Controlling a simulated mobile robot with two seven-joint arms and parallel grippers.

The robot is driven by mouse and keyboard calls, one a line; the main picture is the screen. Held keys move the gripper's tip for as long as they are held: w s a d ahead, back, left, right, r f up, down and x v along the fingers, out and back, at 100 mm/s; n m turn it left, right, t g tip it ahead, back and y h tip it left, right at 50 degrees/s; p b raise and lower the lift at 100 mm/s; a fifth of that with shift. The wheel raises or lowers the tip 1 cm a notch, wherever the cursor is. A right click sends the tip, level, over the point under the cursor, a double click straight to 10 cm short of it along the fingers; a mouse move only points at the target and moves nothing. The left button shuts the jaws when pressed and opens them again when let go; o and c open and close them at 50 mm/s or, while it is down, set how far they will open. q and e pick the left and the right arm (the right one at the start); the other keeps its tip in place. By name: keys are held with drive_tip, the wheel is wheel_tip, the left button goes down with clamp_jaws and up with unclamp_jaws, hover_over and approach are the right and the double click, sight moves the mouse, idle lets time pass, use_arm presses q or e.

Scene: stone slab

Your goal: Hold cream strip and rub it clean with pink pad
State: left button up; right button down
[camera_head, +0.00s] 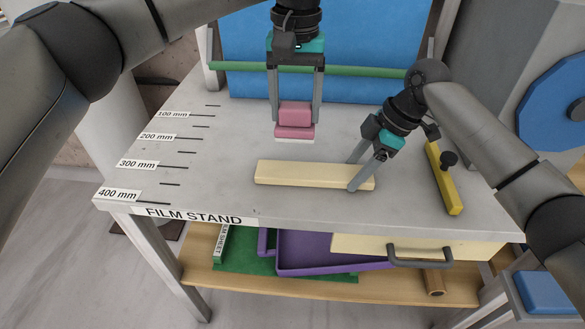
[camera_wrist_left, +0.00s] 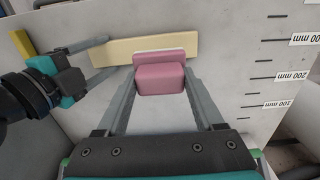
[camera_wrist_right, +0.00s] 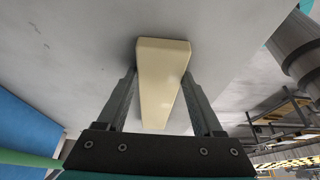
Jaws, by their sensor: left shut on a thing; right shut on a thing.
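The cream strip (camera_head: 300,174) lies flat across the grey slab near its front. My right gripper (camera_head: 358,172) is shut on its right end; the strip also shows between the fingers in the right wrist view (camera_wrist_right: 162,75). My left gripper (camera_head: 295,115) is shut on the pink pad (camera_head: 295,120), which has a pale underside. In the head view the pad appears behind the strip. In the left wrist view the pad (camera_wrist_left: 160,78) overlaps the strip (camera_wrist_left: 120,50) in the picture; whether they touch cannot be told.
A yellow bar (camera_head: 444,180) with a black knob lies at the slab's right. Printed millimetre marks run along the left edge, where the slab (camera_head: 225,135) is clear. A green rail (camera_head: 360,71) and blue panel stand behind. A purple tray (camera_head: 320,268) and a handled drawer (camera_head: 420,255) are below.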

unclamp_jaws()
idle(0.3)
drive_tip(key=v, duration=1.2)
